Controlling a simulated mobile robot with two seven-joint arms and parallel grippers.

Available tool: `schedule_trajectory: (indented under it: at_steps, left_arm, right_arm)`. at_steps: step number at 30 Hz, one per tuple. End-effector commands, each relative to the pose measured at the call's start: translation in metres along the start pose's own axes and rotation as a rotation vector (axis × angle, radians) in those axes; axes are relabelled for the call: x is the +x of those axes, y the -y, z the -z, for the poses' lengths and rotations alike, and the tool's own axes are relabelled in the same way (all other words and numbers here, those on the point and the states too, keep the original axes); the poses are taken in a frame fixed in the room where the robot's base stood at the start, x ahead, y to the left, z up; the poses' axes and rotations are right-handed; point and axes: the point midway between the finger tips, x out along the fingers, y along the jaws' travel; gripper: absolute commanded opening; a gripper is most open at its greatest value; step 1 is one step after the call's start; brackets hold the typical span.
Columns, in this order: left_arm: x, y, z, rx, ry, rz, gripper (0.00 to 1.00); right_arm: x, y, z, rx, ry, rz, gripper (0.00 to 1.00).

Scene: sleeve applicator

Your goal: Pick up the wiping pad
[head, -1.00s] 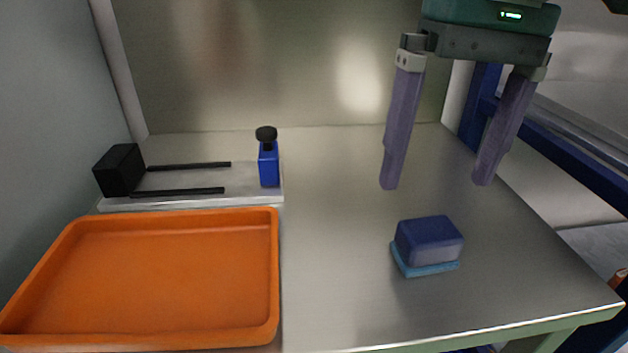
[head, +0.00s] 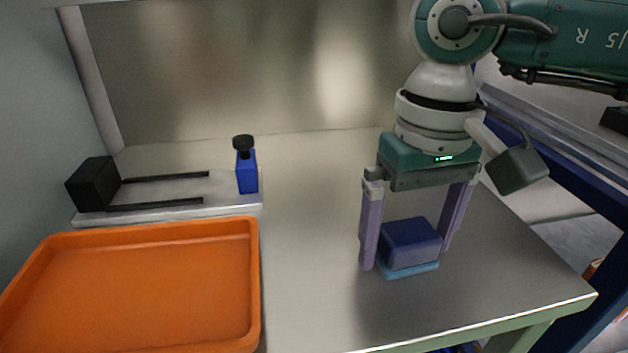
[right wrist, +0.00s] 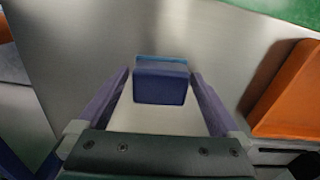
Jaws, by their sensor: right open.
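The wiping pad (head: 410,246) is a dark blue block on a light blue base. It lies flat on the metal table, right of the middle in the head view. My right gripper (head: 405,259) is open, pointing down, with one purple finger on each side of the pad. In the right wrist view the pad (right wrist: 161,84) shows between the tips of the open gripper (right wrist: 160,82). Whether the fingers touch it I cannot tell. My left gripper is not in view.
An orange tray (head: 140,228) lies at the front left. The table between tray and pad is clear. A blue frame stands at the right.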

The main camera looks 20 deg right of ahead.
Motion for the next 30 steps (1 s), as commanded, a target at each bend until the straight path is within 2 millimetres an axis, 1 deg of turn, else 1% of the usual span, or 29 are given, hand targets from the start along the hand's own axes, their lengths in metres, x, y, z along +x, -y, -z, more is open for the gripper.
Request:
schedule_trajectory:
  at_steps: [2, 24, 30]
  left_arm:
    - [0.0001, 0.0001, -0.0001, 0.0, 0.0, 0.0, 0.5]
    - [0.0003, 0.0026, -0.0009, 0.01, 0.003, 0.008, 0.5]
    - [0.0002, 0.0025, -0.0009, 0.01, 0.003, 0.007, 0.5]
  right_arm:
    - [-0.0002, 0.0001, 0.0001, 0.0, 0.0, 0.0, 0.99]
    - [-0.0008, 0.0002, 0.0003, 0.001, -0.001, 0.001, 0.16]
    - [-0.0024, 0.0001, 0.0004, 0.001, -0.001, 0.001, 0.15]
